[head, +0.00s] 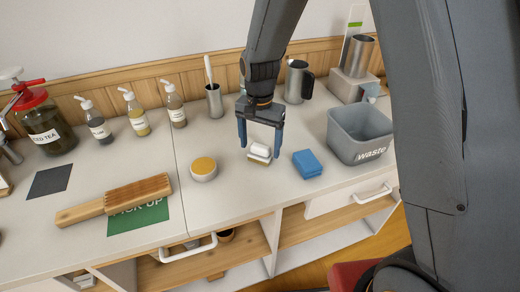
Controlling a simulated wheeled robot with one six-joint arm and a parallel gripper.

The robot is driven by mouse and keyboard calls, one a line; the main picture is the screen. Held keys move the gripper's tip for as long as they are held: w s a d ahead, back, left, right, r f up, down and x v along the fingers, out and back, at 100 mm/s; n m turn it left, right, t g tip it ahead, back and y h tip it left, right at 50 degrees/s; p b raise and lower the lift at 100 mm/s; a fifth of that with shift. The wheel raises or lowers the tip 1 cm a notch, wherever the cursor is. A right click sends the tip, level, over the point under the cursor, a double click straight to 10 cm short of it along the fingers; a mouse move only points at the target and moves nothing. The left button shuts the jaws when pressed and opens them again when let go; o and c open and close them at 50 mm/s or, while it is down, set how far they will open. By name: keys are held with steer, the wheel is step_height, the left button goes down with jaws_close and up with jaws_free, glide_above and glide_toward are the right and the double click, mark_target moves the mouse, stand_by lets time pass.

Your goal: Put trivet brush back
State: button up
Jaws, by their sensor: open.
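My gripper (259,150) is open, pointing down, with its fingers on either side of a small block-like item (260,150) with a white top and a tan underside. Whether the fingers touch it cannot be told. A wooden brush (120,199) with a long handle and a brown, bristle-like head lies at the left, partly over a green mat (150,216) with white lettering that reads "pick up". The frame does not label which of these is the trivet brush.
A grey waste bin (360,136) stands right. Bottles (135,113), a metal cup (214,101), a metal pitcher (298,82) and a tea jar (43,124) line the back. A dark mat (50,181) lies left.

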mark_target(261, 147)
step_height(261, 147, up, 10)
steer(key=b, duration=0.3)
steer(key=s+d+f+n, duration=0.2)
steer(key=s+d+n, duration=0.1)
steer(key=s+d, duration=0.4)
steer(key=s+d+f+n+t, duration=0.1)
steer(key=s+d+f+n, duration=0.1)
steer(key=s+d, duration=0.6)
steer(key=shift+f+n+p, duration=0.2)
steer(key=shift+n+p, duration=0.1)
steer(key=shift+n, duration=0.1)
